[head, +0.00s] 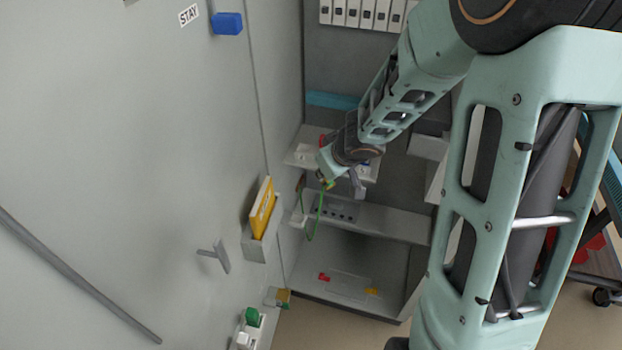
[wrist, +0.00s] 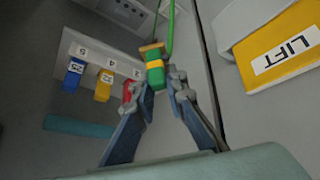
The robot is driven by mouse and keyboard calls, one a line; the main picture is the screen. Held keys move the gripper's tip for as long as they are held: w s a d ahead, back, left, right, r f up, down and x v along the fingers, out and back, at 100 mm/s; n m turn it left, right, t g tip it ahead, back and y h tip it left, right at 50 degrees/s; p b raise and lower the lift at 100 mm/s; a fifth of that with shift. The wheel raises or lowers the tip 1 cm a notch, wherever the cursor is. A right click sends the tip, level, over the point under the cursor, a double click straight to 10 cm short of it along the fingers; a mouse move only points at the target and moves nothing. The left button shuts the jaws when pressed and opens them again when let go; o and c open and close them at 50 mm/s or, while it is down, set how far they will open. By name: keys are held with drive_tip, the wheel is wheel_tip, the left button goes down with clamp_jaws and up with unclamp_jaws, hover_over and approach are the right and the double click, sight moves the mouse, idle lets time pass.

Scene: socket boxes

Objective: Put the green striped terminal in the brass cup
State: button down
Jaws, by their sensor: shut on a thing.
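The green striped terminal (wrist: 155,76) is a green block with a yellow band and a brass-coloured end. My gripper (wrist: 159,88) is shut on it, with one finger on each side. A green cable rises from beside it in the wrist view and hangs as a loop (head: 316,217) in the head view. In the head view my gripper (head: 330,184) is in front of the shelves, and the terminal shows only as a small green and yellow spot. I cannot make out a brass cup for certain; a small brass-coloured block (head: 283,297) sits low beside the left panel.
A yellow LIFT booklet (wrist: 280,52) stands in a grey holder (head: 255,245) on the left panel. A numbered socket box with blue (wrist: 74,72), yellow (wrist: 103,86) and red (wrist: 129,90) plugs is close by. A shelf with dark holes (head: 337,211) lies below my gripper.

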drive_tip(key=shift+d+r+m, duration=0.2)
drive_tip(key=shift+d+m, duration=0.2)
drive_tip(key=shift+d, duration=0.05)
drive_tip(key=s+d+r+m+h, duration=0.3)
drive_tip(key=d+r+m+h, duration=0.1)
drive_tip(key=d+m, duration=0.2)
drive_tip(key=shift+r, duration=0.3)
drive_tip(key=shift+d, duration=0.1)
drive_tip(key=shift+s, duration=0.1)
idle(0.4)
